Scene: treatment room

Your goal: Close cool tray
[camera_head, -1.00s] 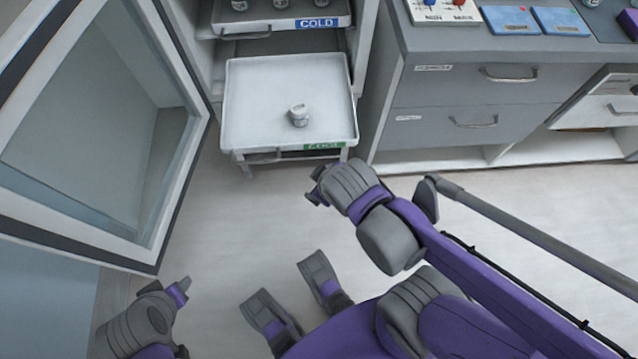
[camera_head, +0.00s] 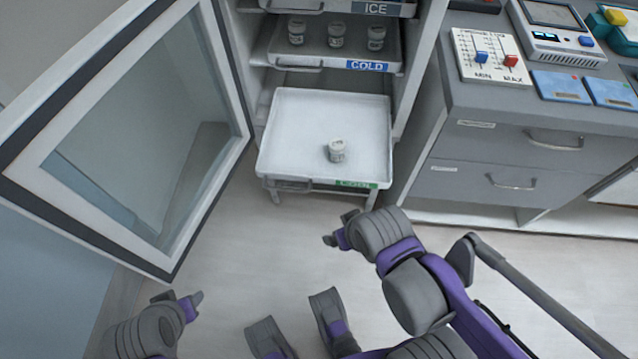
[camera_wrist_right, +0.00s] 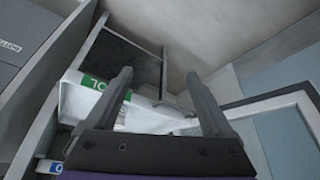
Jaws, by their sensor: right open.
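The cool tray (camera_head: 290,120), white with a green label on its front edge, is pulled out of the cabinet on a lower level in the head view. In the right wrist view, the green label of the tray (camera_wrist_right: 68,105) shows beyond the spread fingers (camera_wrist_right: 160,95). My left gripper (camera_head: 187,303) is at the lower left, away from the tray; its finger gap is not clear.
The glass cabinet door (camera_head: 150,150) stands wide open on the left. The cold tray (camera_head: 290,57), with three jars, is above, inside the cabinet, below an ice shelf (camera_head: 340,8). A grey drawer counter (camera_head: 500,150) stands on the right. The floor (camera_head: 235,240) before the tray is clear.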

